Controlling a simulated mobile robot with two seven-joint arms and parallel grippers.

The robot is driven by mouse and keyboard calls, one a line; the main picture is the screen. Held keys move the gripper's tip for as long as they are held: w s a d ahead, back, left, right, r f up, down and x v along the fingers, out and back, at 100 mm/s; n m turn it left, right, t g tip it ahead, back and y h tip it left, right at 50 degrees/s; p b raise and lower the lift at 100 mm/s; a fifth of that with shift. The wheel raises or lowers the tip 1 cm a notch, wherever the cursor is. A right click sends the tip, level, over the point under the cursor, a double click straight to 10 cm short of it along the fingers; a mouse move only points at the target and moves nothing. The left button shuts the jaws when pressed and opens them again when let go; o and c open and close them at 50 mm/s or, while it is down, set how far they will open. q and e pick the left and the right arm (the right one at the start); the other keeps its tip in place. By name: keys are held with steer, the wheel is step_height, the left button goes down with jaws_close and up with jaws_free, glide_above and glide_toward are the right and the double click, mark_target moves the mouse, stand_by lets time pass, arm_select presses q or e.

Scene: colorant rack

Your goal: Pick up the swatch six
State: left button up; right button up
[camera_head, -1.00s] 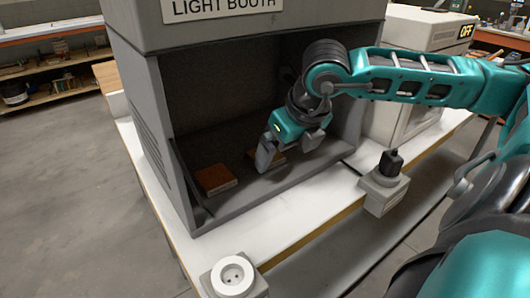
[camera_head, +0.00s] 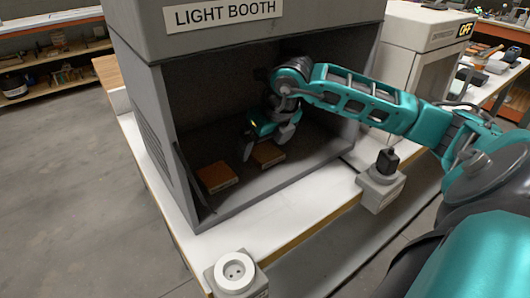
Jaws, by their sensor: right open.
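Two flat brown swatches lie on the floor of the grey light booth (camera_head: 262,205). One swatch (camera_head: 217,177) is at the left and a second swatch (camera_head: 267,154) is to its right, further in. Their labels are too small to read, so I cannot tell which is swatch six. My right gripper (camera_head: 264,148) is inside the booth, open and empty, with its fingers pointing down near the right swatch. One finger is beside that swatch's left side. I cannot tell whether it touches. My left gripper is not in view.
A white socket (camera_head: 235,272) is at the table's front edge and a grey box with a black plug (camera_head: 386,162) is at the right. A white machine (camera_head: 412,60) stands right of the booth.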

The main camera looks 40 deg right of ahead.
steer(key=shift+w+f, duration=0.1)
steer(key=shift+f, duration=0.25)
steer(key=shift+c, duration=0.5)
steer(key=c, duration=1)
